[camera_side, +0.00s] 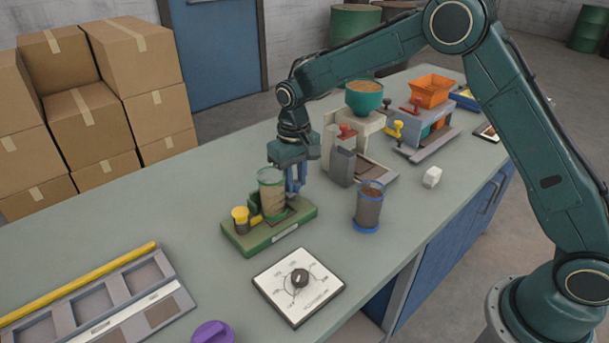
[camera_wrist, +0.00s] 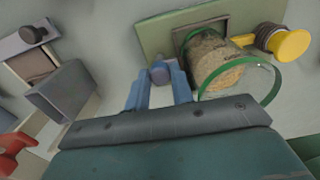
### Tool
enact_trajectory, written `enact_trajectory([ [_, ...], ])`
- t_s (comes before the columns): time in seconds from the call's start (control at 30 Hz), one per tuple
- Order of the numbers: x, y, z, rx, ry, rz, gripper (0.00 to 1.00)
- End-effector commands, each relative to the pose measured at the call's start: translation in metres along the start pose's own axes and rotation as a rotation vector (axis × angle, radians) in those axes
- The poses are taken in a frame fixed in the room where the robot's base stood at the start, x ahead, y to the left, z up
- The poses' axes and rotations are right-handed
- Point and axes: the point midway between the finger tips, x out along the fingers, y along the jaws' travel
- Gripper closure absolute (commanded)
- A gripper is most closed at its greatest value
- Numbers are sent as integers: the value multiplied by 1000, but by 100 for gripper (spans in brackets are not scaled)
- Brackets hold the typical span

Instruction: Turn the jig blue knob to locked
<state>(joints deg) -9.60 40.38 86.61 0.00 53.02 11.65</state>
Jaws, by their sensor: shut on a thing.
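The jig is a green base (camera_side: 262,238) on the bench, holding a clear green-rimmed cylinder (camera_side: 271,195) with tan grainy contents. A yellow knob (camera_side: 240,214) sits on its left. My gripper (camera_side: 296,182) reaches down at the jig's right rear side, beside the cylinder. In the wrist view, my gripper's blue fingers (camera_wrist: 159,84) are shut on the jig's blue knob (camera_wrist: 160,73), which shows between the tips at the edge of the green base. The green-rimmed cylinder (camera_wrist: 225,65) is close to the right finger there. In the side view the fingers hide the blue knob.
A blue-rimmed cup (camera_side: 369,207) and a white dial plate (camera_side: 298,285) stand near the jig. A purple knob (camera_side: 212,333) and grey tray (camera_side: 100,300) lie at front left. The bench's left rear is clear.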

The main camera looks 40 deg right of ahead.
Motion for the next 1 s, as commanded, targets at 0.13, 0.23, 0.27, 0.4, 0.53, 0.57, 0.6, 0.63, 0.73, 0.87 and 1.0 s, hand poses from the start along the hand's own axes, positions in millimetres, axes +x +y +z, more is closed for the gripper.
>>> enact_trajectory([
  [0.13, -1, 0, 0, -38, 1, 0, 99],
  [0.23, -1, 0, 0, -50, 1, 0, 99],
  [0.27, -1, 0, 0, -52, 1, 0, 99],
  [0.4, -1, 0, 0, -54, 2, 0, 99],
  [0.53, -1, 0, 0, -53, 2, -1, 99],
  [0.57, -1, 0, 0, -53, 2, -1, 99],
  [0.6, -1, 0, 0, -53, 2, -1, 75],
  [0.63, -1, 0, 0, -53, 2, -1, 69],
  [0.73, -1, 0, 0, -52, 1, 0, 55],
  [0.87, 0, 0, 0, -52, 1, 0, 55],
  [1.0, 0, 0, 0, -50, 0, 0, 55],
])
